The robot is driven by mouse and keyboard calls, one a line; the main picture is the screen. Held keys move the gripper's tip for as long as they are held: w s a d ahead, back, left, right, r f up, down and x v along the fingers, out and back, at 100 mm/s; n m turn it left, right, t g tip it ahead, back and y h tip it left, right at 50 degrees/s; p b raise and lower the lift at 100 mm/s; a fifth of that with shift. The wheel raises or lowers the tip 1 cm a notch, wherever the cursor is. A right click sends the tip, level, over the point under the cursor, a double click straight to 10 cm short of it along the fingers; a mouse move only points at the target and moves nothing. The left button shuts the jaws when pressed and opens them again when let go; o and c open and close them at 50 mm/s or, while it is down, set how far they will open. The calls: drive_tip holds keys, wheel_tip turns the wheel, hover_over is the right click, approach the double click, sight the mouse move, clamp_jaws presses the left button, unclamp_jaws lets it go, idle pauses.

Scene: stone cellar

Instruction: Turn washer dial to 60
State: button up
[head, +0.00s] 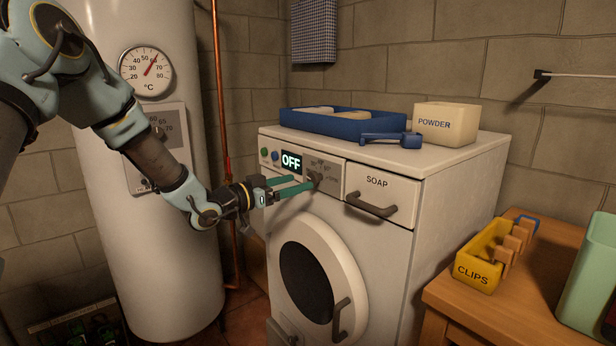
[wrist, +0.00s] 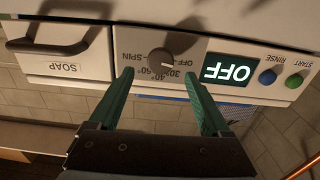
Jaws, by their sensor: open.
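The washer dial (head: 315,179) is a small dark round knob on a grey plate at the top of the white washer's front. In the wrist view the dial (wrist: 162,61) appears upside down, with OFF, 30, 40, 60 and SPIN printed around it. The lit display (head: 291,162) reads OFF, and it also shows in the wrist view (wrist: 229,71). My gripper (head: 308,184) is open, its green fingers pointing at the dial. In the wrist view the fingertips (wrist: 158,76) lie on either side of the dial with gaps; contact is not visible.
The soap drawer (head: 381,193) with its handle sits right of the dial. Green and blue buttons are left of the display. A blue tray (head: 345,123) and a powder box (head: 445,123) stand on top. A white boiler (head: 150,240) and copper pipe (head: 222,90) are left.

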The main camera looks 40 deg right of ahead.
sight(311, 179)
drive_tip(key=d+p, duration=0.1)
drive_tip(key=d, duration=0.4)
drive_tip(key=shift+s, duration=0.15)
clamp_jaws()
idle(0.5)
